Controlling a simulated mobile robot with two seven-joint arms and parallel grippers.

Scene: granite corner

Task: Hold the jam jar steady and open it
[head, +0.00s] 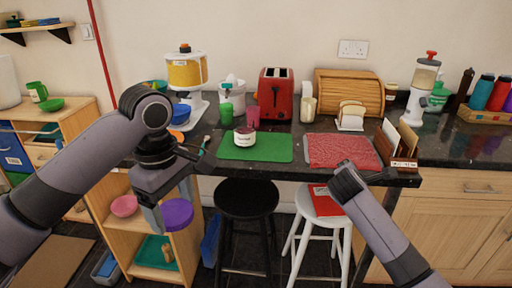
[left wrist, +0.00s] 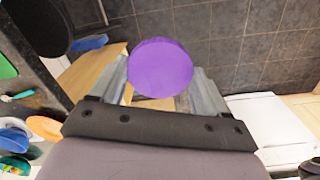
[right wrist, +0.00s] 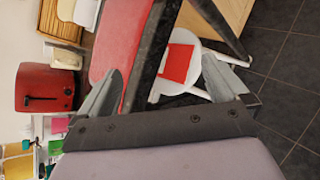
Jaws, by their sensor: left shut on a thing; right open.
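The jam jar (head: 244,139) stands upright on the green mat (head: 270,150), with a pale label and a dark red top surface, which looks like bare jam. My left gripper (head: 167,208) is shut on a purple round lid (head: 178,214), in front of the counter's edge and left of the jar. The purple lid (left wrist: 160,67) also shows between the fingers in the left wrist view. My right gripper (head: 345,174) is open and empty near the counter's front edge, right of the jar and close to the red mat. In the right wrist view its fingers (right wrist: 165,85) are spread.
A red mat (head: 343,151) lies right of the green one. Behind stand a red toaster (head: 276,94), a wooden bread box (head: 350,97), a green cup (head: 226,114) and a pink cup (head: 253,116). A black stool (head: 247,198) and a white stool (head: 323,225) stand below the counter.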

